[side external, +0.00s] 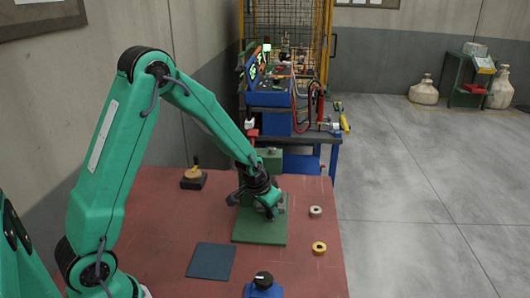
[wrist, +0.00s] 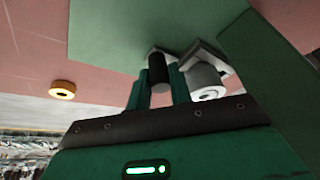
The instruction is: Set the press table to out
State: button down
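The press is green, with a flat base plate (side external: 252,232) and an upright block (side external: 269,158) in the side view. The wrist view shows the plate's green surface (wrist: 125,35), a black cylindrical handle (wrist: 157,68) and a grey metal piece with a round hollow end (wrist: 206,82) beside it. My gripper (side external: 268,206) is low over the press plate. In the wrist view its two teal fingers (wrist: 160,88) stand either side of the black handle, with no clear gap. The press table itself is mostly hidden behind my gripper in the side view.
A grey ring (side external: 315,211) and a brass ring (side external: 319,248) lie right of the press. A dark blue plate (side external: 211,260) and a blue block with a black knob (side external: 263,285) are in front. A black-based stand (side external: 194,178) is at the left.

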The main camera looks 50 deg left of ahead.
jog(key=shift+h, duration=0.4)
jog(key=shift+s+d, duration=3.9)
jog(key=shift+d, duration=0.05)
jog(key=c, duration=1.6)
grip_release()
jog(key=shift+a+r, duration=0.1)
jog(key=shift+r, duration=0.1)
jog(key=shift+s+r, duration=0.15)
jog(key=shift+r, duration=0.3)
jog(key=shift+v, duration=3.25)
jog(key=shift+s, duration=0.15)
